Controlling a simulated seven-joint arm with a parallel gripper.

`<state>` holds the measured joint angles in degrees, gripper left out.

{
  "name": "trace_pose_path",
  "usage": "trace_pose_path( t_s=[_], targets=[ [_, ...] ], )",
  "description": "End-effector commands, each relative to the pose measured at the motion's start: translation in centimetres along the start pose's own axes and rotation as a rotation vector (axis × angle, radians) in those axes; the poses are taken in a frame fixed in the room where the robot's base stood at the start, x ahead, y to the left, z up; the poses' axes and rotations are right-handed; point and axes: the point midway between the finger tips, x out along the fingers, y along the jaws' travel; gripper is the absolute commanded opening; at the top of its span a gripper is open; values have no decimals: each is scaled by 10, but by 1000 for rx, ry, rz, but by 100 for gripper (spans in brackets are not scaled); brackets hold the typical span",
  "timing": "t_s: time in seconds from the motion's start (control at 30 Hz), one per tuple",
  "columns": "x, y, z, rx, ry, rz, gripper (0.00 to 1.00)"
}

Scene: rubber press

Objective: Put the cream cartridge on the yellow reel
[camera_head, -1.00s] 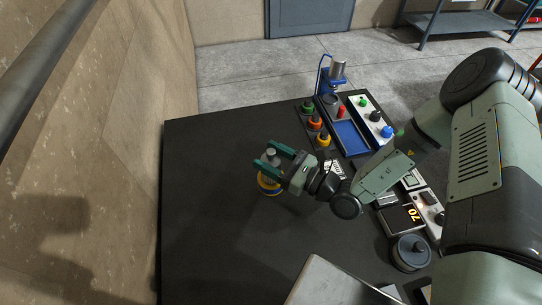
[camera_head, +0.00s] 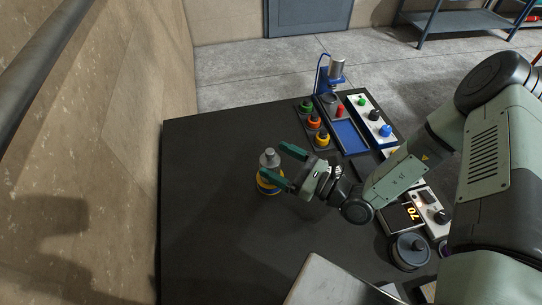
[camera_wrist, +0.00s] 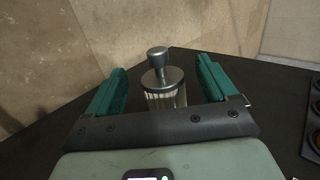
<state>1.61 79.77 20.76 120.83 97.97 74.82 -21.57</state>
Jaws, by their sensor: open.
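The cream cartridge (camera_wrist: 165,97) stands upright with a grey metal top and knob. Its grey top also shows in the head view (camera_head: 269,159). It stands on the yellow reel (camera_head: 269,188), which sits on the dark table at centre left. My gripper (camera_head: 281,164) is open, to the right of the cartridge, with its green fingers pointing toward it. In the wrist view the cartridge shows between the two spread fingers, with a gap on each side. The near finger hides part of the cartridge and reel in the head view, and the gripper body hides the reel in the wrist view.
A rack with green, orange and yellow-ringed reels (camera_head: 315,124) stands at the back. Beside it are a blue tray (camera_head: 350,137) and a blue press (camera_head: 332,78). A display box (camera_head: 405,214) and a dark round pot (camera_head: 409,251) are at right. The table's left side is clear.

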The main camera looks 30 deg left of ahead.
Motion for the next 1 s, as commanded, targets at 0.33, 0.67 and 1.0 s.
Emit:
trace_pose_path(
  t_s=[0.33,0.67,1.0],
  targets=[
    [-72,-1,0,-1,0,-4,86],
    [-91,0,0,0,0,0,86],
    [-99,-4,44,-156,62,161,86]
  ],
)
